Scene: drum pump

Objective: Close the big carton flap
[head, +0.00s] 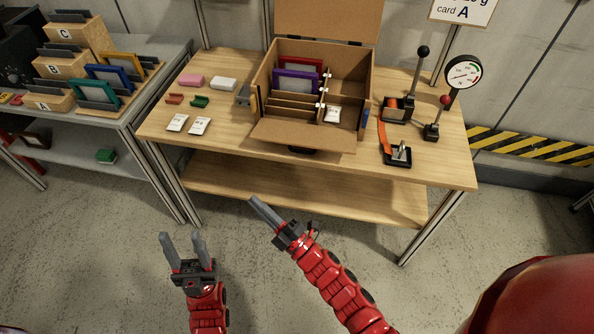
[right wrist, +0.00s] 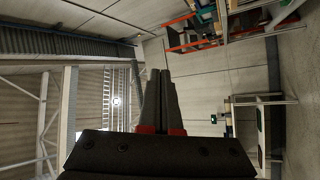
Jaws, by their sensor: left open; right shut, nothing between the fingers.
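The open carton (head: 342,92) stands on the wooden table. Its big back flap (head: 328,18) stands up behind it, running out of the top of the head view. Inside are a purple frame and a red frame (head: 297,80), brown dividers and a white packet. My left gripper (head: 181,240) is open and empty, low in front of the table. My right gripper (head: 257,203) is shut and empty, in front of the table and below the carton. Its closed fingers also show in the right wrist view (right wrist: 160,95).
Levers and a gauge (head: 463,72) stand right of the carton, with an orange strap (head: 386,140) at the front. Small blocks and packets (head: 200,126) lie left of it. The floor before the table is clear.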

